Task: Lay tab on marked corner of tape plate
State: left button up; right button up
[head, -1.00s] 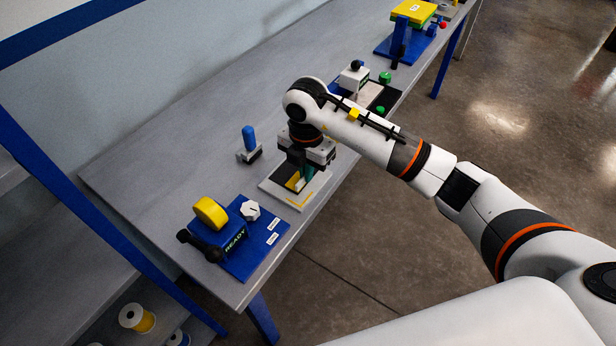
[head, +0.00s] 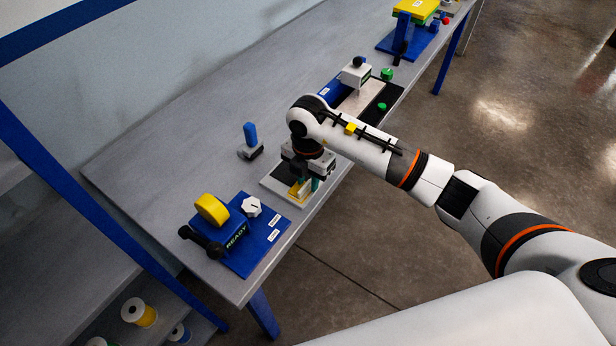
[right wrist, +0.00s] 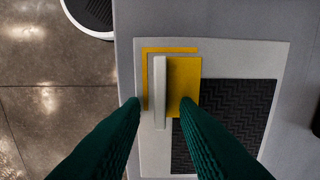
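The tape plate (right wrist: 225,60) is a pale flat plate on the bench with a dark textured pad and a yellow L-shaped corner mark (right wrist: 172,50). The tab (right wrist: 183,85) is a yellow piece with an upright grey fin. It appears to lie inside the corner mark, with a narrow pale gap along the mark. My right gripper (right wrist: 162,104) has its green fingers spread on either side of the fin, with space on both sides. In the head view the right gripper (head: 305,184) is over the plate's near end, partly hiding the tab. My left gripper is out of view.
A blue READY station (head: 262,262) with a yellow roll stands nearer on the bench. A blue peg on a grey block (head: 250,142) is left of the plate. A dark tray with green knobs (head: 385,98) lies beyond. The bench's front edge is close by the plate.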

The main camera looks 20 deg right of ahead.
aim_at(308, 182)
jog(key=shift+r, duration=0.65)
notch_tip(308, 182, up, 11)
jog(key=b, duration=0.2)
